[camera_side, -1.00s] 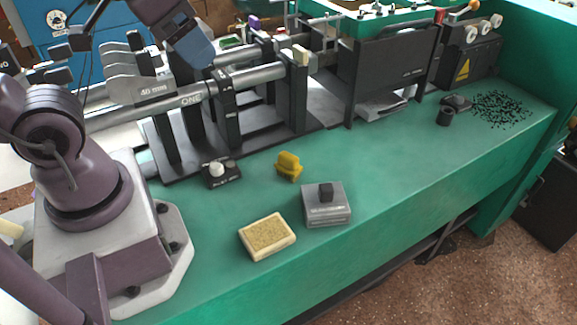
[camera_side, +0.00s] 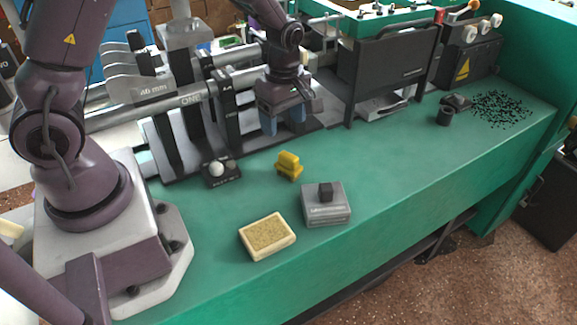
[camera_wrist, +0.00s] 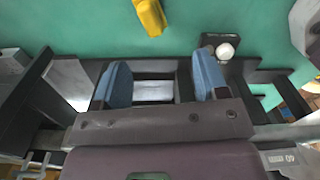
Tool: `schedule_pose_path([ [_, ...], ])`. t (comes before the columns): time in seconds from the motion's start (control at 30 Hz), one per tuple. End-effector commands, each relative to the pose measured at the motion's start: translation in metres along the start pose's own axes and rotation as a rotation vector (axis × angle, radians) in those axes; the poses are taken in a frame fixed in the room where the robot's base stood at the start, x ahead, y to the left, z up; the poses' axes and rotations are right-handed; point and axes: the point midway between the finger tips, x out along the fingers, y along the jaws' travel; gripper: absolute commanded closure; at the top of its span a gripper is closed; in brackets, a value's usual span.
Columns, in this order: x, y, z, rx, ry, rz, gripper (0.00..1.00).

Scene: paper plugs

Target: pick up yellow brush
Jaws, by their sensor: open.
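The yellow brush (camera_side: 289,165) stands on the green bench top, near the middle of the side view. It also shows at the top edge of the wrist view (camera_wrist: 150,16), partly cut off. My gripper (camera_side: 284,123) is open and empty, with blue fingertips pointing down. In the side view it appears above and behind the brush, in front of the black machine frame. In the wrist view the open fingers (camera_wrist: 163,84) show below the brush in the picture, apart from it.
A grey block with a black knob (camera_side: 326,205) and a tan sponge-like pad (camera_side: 267,236) lie in front of the brush. A small black control box (camera_side: 221,173) is to its left. The machine's rails and uprights (camera_side: 232,120) stand close behind.

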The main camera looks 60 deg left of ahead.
Motion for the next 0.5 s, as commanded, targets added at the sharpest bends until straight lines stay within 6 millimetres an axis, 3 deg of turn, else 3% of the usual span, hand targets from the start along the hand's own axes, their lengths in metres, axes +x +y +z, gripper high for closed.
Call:
schedule_pose_path([
  [0.1,-0.002,0.004,0.001,-0.145,-0.005,0.022,0.33],
  [0.23,0.004,0.005,0.001,-0.207,-0.005,0.023,0.33],
  [0.5,0.052,0.005,0.001,-0.209,-0.005,0.019,0.33],
])
